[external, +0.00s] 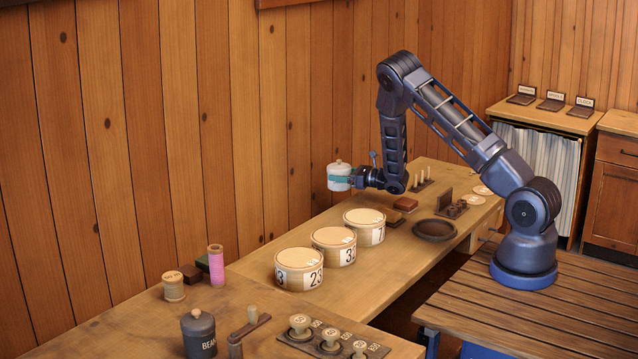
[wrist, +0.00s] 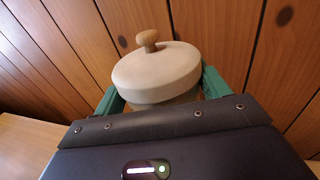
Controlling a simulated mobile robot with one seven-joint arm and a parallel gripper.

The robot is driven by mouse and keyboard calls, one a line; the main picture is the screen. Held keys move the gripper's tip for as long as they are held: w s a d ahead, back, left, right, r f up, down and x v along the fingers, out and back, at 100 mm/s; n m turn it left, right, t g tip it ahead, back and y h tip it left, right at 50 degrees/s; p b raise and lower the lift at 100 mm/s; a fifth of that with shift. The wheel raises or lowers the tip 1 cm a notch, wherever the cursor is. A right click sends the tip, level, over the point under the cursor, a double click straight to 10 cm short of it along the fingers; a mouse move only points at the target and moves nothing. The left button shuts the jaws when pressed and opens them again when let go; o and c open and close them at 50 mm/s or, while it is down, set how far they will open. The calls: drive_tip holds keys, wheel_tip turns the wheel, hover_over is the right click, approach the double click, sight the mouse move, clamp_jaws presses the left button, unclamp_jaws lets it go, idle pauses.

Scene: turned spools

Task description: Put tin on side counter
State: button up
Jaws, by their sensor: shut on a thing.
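A cream tin (external: 339,171) with a lid and a small wooden knob is held upright in the air above the long wooden counter, near the plank wall. My gripper (external: 340,181) is shut on it, with its green fingers on both sides. In the wrist view the tin's lid (wrist: 157,72) fills the space between the green fingers of the gripper (wrist: 160,96); its lower part is hidden. A side counter (external: 547,114) with a striped curtain stands at the back right, with several dark label stands along its back edge.
Three round numbered boxes (external: 334,257) stand in a row on the long counter (external: 262,305). A dark bowl (external: 434,230) and small blocks lie farther right. A dark BEANS tin (external: 198,334), spools (external: 173,287) and a knobbed rack (external: 330,346) are in front. The side counter's front top is clear.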

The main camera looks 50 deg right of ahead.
drive_tip(key=d, duration=0.1)
drive_tip(key=s+d+n+y, duration=0.1)
drive_tip(key=s+y, duration=0.1)
drive_tip(key=shift+d+r+g, duration=0.25)
drive_tip(key=shift+d+g, duration=0.05)
drive_tip(key=shift+d, duration=0.1)
drive_tip(key=s+d+r+n+g+y, duration=0.3)
drive_tip(key=s+d+r, duration=0.2)
drive_tip(key=s+d, duration=0.3)
drive_tip(key=s+d+r+n+g+y, duration=0.3)
drive_tip(key=s+d+r, duration=0.3)
drive_tip(key=s, duration=0.5)
drive_tip(key=s+d+r+n+g+y, duration=0.3)
drive_tip(key=s+d+r, duration=0.1)
drive_tip(key=s+d, duration=0.45)
drive_tip(key=f, duration=1.9)
drive_tip(key=shift+s+a+f, duration=0.1)
drive_tip(key=shift+s, duration=0.1)
drive_tip(key=o, duration=1.1)
drive_tip(key=shift+f, duration=0.1)
drive_tip(key=shift+c, duration=0.2)
